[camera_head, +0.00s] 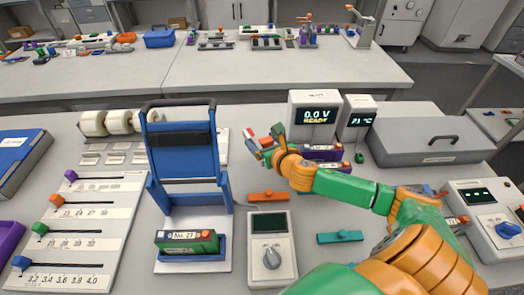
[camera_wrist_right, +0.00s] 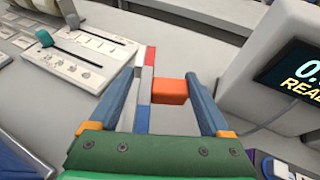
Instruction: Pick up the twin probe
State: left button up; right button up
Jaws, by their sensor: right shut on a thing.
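The twin probe (camera_wrist_right: 169,91) shows in the right wrist view as an orange block beside a slim bar that is red, white and blue along its length. My right gripper (camera_wrist_right: 172,84) is shut on it, with one blue finger on each side. In the head view the right gripper (camera_head: 266,143) is in front of and left of the display box, and the red and pale parts of the probe (camera_head: 277,131) show at its tips. The fingers partly hide the probe there. My left gripper is not in view.
A display box (camera_head: 315,118) reads 0.0 V READY, close right of the gripper. A blue frame (camera_head: 183,150) with a green block marked No. 27 (camera_head: 188,241) stands left. A meter (camera_head: 270,249), an orange bar (camera_head: 268,196) and a teal bar (camera_head: 340,237) lie in front.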

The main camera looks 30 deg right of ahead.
aim_at(263, 141)
notch_tip(263, 141, up, 22)
jog(key=p, duration=0.3)
jog(key=shift+f, duration=0.15)
